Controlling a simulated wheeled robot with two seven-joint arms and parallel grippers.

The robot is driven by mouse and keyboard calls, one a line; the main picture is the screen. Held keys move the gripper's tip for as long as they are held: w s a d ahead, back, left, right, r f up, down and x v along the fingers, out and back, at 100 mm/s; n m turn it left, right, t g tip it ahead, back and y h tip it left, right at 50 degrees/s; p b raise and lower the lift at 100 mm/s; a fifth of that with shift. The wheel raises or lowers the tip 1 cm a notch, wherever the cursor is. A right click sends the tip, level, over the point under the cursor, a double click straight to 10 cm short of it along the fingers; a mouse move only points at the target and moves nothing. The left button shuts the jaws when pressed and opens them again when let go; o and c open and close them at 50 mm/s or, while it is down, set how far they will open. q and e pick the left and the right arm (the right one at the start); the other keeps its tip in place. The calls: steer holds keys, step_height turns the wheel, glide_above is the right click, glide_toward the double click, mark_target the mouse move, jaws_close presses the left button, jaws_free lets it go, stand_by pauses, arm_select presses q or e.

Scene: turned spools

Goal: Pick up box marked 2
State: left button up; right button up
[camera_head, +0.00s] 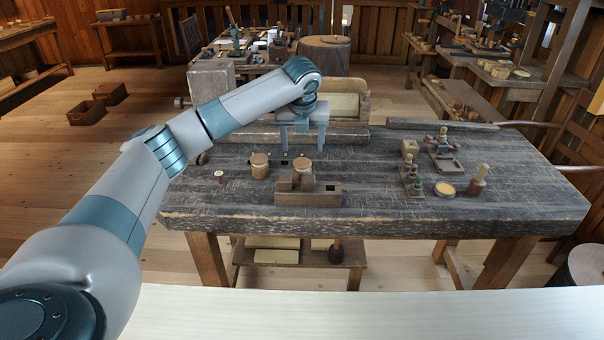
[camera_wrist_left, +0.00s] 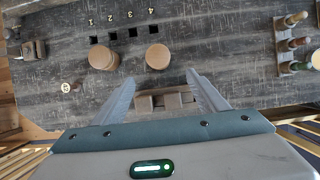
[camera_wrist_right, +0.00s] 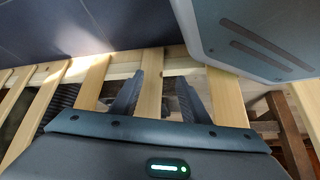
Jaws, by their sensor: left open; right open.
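Two round wooden boxes stand on the dark workbench (camera_head: 400,210): a left one (camera_head: 259,165) and a right one (camera_head: 302,168). In the left wrist view, the left box (camera_wrist_left: 103,57) and right box (camera_wrist_left: 158,55) lie below a row of dark squares numbered 1 to 4. I cannot read a 2 on either box. My left gripper (camera_head: 302,148) is open and empty, above and behind the right box in the head view. In its wrist view, its fingertips (camera_wrist_left: 160,78) show below that box. My right gripper (camera_wrist_right: 160,78) is open and empty, outside the head view.
A notched wooden block (camera_head: 308,199) stands in front of the right box. A small pale-topped piece (camera_head: 219,175) is at the left. Peg racks (camera_head: 411,181), a round yellow dish (camera_head: 445,189) and a wooden-handled tool (camera_head: 478,180) occupy the bench's right side.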

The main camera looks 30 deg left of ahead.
mark_target(302, 165)
arm_select(q)
steer(key=p+x, duration=0.1)
steer(key=x, duration=0.8)
steer(key=shift+w+f+p, duration=0.1)
steer(key=shift+f+p, duration=0.15)
steer(key=shift+p, duration=0.05)
steer(key=shift+w+a+f, duration=0.1)
steer(key=shift+f, duration=0.2)
arm_select(e)
steer(key=s+d+f+g, duration=0.1)
steer(key=s+d+f, duration=0.1)
steer(key=s, duration=0.4)
steer(key=shift+d+g+h, duration=0.3)
steer(key=shift+g, duration=0.1)
steer(key=shift+w, duration=0.1)
